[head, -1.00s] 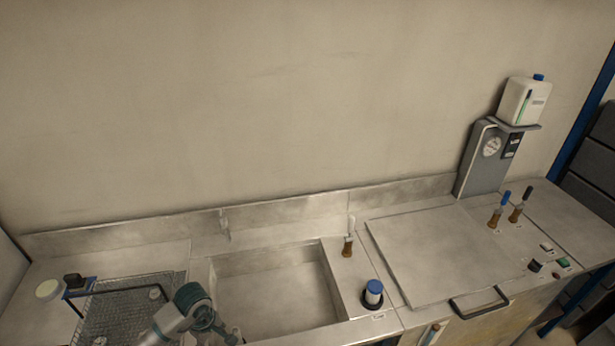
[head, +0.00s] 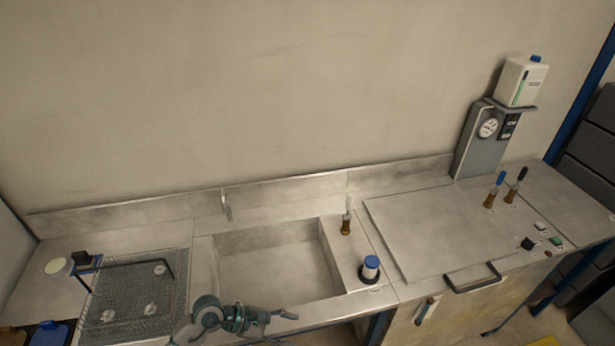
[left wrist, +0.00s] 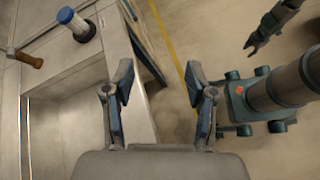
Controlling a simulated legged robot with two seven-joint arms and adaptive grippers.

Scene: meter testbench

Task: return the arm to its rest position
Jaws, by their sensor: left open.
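My left arm comes in at the bottom of the head view. My left gripper (head: 278,316) is in front of the sink's front edge and holds nothing. In the left wrist view its two fingers (left wrist: 160,88) are spread apart, with bare floor and the bench edge beyond them. Another gripper (left wrist: 254,46), which looks like my right one, hangs over the floor at the upper right of the wrist view. It is too small there to tell how its fingers stand.
The sink (head: 275,270) is empty. A wire-mesh basket (head: 120,310) with a black handle is at left. A lidded section with a handle (head: 472,277) is further right.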

